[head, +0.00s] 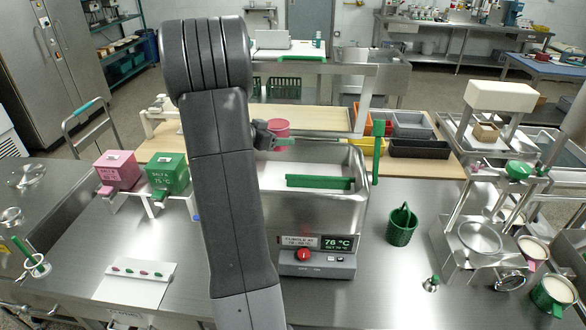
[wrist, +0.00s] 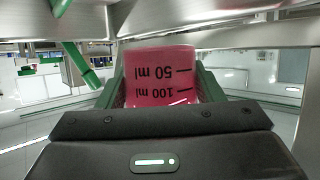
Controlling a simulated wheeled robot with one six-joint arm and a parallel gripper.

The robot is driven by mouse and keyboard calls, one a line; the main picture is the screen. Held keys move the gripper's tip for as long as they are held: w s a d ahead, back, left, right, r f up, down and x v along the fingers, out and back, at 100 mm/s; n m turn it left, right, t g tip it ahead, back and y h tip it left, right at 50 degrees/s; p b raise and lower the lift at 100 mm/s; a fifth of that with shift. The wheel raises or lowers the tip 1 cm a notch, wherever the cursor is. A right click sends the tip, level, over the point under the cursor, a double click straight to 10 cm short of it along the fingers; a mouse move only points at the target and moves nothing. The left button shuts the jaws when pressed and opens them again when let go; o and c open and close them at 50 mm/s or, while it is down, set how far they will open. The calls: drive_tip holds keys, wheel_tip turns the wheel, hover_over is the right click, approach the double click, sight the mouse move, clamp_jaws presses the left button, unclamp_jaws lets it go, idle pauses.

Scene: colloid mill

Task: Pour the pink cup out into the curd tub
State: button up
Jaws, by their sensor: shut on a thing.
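The pink cup (head: 279,127) shows above the far rim of an open steel tub in the head view, partly hidden by my gripper. In the wrist view the pink cup (wrist: 160,75) fills the space between the green fingers, its 50 ml and 100 ml marks upside down. My gripper (head: 266,134) is shut on the cup; it also shows in the wrist view (wrist: 160,88). The cup's contents cannot be seen. The steel tub (head: 345,215) stands mid-bench behind a 76 °C display; I read no label naming it the curd tub. A green bar (head: 320,182) lies across its inside.
A green upright handle (head: 378,150) stands at the tub's right rim. A green basket (head: 402,225) stands to its right, and a steel stand (head: 475,240) farther right. Pink (head: 117,170) and green (head: 167,173) boxes are at left. My arm hides the tub's left side.

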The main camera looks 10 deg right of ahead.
sight(282, 150)
drive_tip(key=shift+w, duration=0.2)
drive_tip(key=shift+r, duration=0.1)
drive_tip(key=shift+s, duration=0.15)
drive_tip(key=shift+s+d+r+m+t, duration=0.15)
drive_tip(key=shift+s+r+m+t, duration=0.2)
drive_tip(key=shift+s+m+t, duration=0.25)
drive_tip(key=shift+s+d+r+m+t, duration=0.1)
drive_tip(key=shift+s+r+m+t, duration=0.25)
drive_tip(key=shift+s+m+t, duration=0.2)
drive_tip(key=shift+s+d+f+m+t, duration=0.15)
drive_tip(key=shift+s+f+m+t, duration=0.25)
drive_tip(key=shift+m, duration=0.35)
drive_tip(key=m+b, duration=0.1)
drive_tip(key=s+m+t+b, duration=0.1)
drive_tip(key=b, duration=0.1)
drive_tip(key=m+t+h+b, duration=0.1)
drive_tip(key=m, duration=0.1)
drive_tip(key=shift+s+d+r+b, duration=0.2)
drive_tip(key=shift+s+r+b, duration=0.05)
drive_tip(key=shift+s+b, duration=0.1)
drive_tip(key=shift+m+h+b, duration=0.4)
drive_tip(key=shift+b, duration=0.2)
